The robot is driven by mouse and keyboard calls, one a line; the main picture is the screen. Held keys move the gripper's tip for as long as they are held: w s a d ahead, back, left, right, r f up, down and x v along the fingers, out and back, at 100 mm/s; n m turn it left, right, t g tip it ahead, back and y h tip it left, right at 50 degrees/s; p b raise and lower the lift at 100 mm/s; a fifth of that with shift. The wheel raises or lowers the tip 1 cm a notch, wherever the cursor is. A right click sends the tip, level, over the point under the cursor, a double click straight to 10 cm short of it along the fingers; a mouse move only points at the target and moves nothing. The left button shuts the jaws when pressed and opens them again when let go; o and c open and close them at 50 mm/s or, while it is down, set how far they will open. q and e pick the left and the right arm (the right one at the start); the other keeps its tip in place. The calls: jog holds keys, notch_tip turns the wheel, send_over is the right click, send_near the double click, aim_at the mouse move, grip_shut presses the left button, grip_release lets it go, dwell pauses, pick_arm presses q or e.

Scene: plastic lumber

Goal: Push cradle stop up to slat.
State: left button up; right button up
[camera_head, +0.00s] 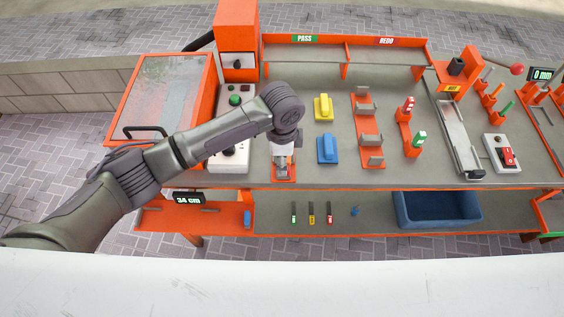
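An orange rack (358,122) with several grey brackets (371,140) stands on the grey bench, right of the blue block. I cannot tell for sure which part is the cradle stop, and I cannot pick out a slat. My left arm reaches in from the left, and my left gripper (283,160) points down at the bench's front edge. It is over a small orange fixture (284,179), which it partly hides. Whether its fingers are open or touch anything is too small to tell. My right gripper is not in view.
A yellow block (323,107) and a blue block (327,149) sit right of my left gripper. An orange stand with marked pegs (404,129), a metal channel (459,137) and a red switch box (503,154) stand further right. A blue bin (436,221) is on the lower shelf.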

pick_arm(q)
jog(key=shift+f, duration=1.6)
grip_shut()
